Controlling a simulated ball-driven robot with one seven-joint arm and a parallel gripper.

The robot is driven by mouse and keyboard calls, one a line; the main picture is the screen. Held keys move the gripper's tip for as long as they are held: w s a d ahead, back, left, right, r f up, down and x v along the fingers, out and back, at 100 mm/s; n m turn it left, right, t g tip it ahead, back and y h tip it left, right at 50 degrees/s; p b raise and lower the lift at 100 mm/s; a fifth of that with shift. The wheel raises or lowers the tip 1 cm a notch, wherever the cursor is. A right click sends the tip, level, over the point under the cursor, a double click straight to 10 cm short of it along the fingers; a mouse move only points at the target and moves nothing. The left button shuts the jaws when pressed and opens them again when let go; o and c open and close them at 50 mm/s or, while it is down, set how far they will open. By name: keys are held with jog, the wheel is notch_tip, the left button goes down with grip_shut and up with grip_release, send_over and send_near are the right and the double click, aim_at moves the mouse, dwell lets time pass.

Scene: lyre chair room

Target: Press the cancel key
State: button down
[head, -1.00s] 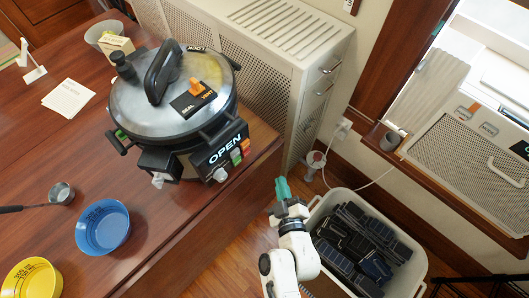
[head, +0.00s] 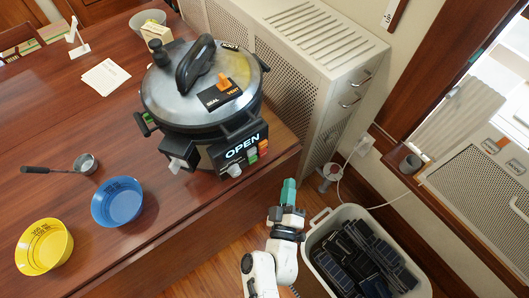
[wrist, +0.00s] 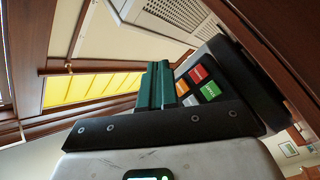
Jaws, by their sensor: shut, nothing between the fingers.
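A large steel pressure cooker (head: 200,95) with a black-handled lid stands on the wooden table. Its front panel (head: 240,150) reads OPEN and has small coloured keys. The wrist view shows red (wrist: 198,74), orange (wrist: 181,86), green (wrist: 209,91) and pale (wrist: 190,101) keys; their labels are too small to read, so I cannot tell which is cancel. My gripper (head: 289,184) has teal fingers, shut and empty, off the table edge, below and right of the panel in the head view. In the wrist view its fingers (wrist: 156,84) appear just left of the keys, without visible contact.
A grey bin of dark packs (head: 365,255) stands on the floor right of my arm. A perforated cabinet (head: 310,60) stands behind the cooker. Blue (head: 117,201) and yellow (head: 44,246) bowls and a ladle (head: 84,164) lie left on the table (head: 100,120).

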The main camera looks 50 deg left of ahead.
jog(key=a, duration=0.8)
jog(key=shift+w+a+b, duration=0.2)
jog(key=shift+w+b, duration=0.1)
jog(key=shift+b, duration=0.1)
jog(key=shift+a, duration=0.1)
dwell(1.6)
jog(key=shift+a, duration=0.3)
jog(key=shift+a, duration=0.4)
dwell(0.9)
jog(key=shift+d, duration=0.1)
jog(key=shift+d+p, duration=0.35)
jog(key=shift+d, duration=0.35)
jog(key=shift+d, duration=0.1)
jog(key=shift+s+d+p, duration=0.2)
jog(key=shift+d+p, duration=0.5)
jog(key=shift+d, duration=1.75)
